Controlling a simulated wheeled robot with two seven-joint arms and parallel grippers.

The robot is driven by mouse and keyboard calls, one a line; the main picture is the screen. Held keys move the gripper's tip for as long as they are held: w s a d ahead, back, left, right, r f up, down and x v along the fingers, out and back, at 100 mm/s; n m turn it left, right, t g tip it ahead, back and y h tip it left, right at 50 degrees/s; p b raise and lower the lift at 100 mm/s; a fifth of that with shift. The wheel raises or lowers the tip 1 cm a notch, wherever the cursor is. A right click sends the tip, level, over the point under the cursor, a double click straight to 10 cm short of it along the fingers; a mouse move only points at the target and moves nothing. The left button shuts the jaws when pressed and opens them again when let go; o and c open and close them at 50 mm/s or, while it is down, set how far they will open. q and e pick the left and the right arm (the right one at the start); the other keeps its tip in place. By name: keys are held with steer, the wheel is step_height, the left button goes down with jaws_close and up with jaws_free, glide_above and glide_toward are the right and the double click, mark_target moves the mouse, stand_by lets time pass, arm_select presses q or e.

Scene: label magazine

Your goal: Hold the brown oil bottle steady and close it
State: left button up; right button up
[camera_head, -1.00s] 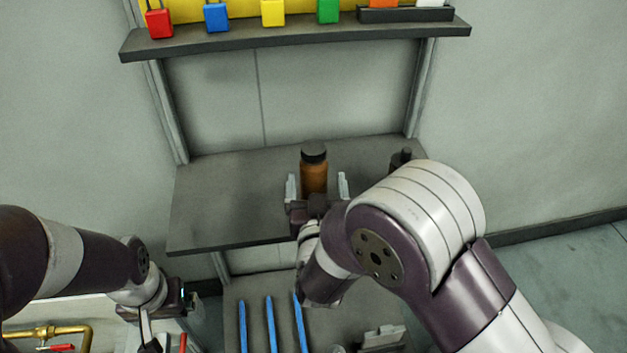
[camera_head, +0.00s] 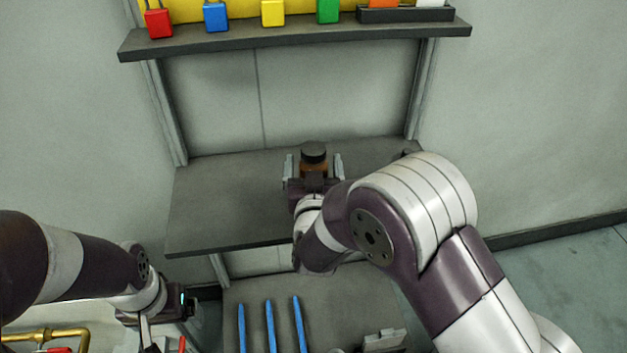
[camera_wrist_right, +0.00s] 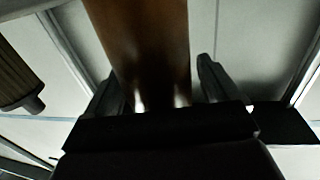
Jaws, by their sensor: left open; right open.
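The brown oil bottle (camera_head: 314,168) stands upright on the grey middle shelf, with a dark cap on its top. I cannot tell how tight the cap is. My right gripper (camera_head: 313,174) is open, with one finger on each side of the bottle. In the right wrist view, the brown bottle body (camera_wrist_right: 150,50) rises between the open fingers (camera_wrist_right: 160,88), with a gap at the right finger. My left gripper (camera_head: 163,344) is open and low at the left, far from the bottle and partly cut off by the frame's bottom edge.
The grey shelf (camera_head: 215,210) is clear left of the bottle. A higher shelf (camera_head: 300,38) holds coloured padlocks. Blue rods (camera_head: 270,325) lie on a lower surface. A ribbed dark object (camera_wrist_right: 18,75) shows at the right wrist view's left edge. Brass piping (camera_head: 60,335) is at lower left.

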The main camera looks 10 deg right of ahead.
mark_target(313, 149)
steer(key=c, duration=1.1)
steer(key=shift+c, duration=0.2)
step_height(313, 149, up, 4)
steer(key=shift+r+p, duration=0.2)
steer(key=shift+p, duration=0.65)
steer(key=s+d+r+p, duration=0.3)
steer(key=s+d+r, duration=0.3)
steer(key=d, duration=0.3)
steer(key=shift+s+r, duration=0.3)
steer(key=shift+s, duration=0.3)
steer(key=shift+d, duration=0.1)
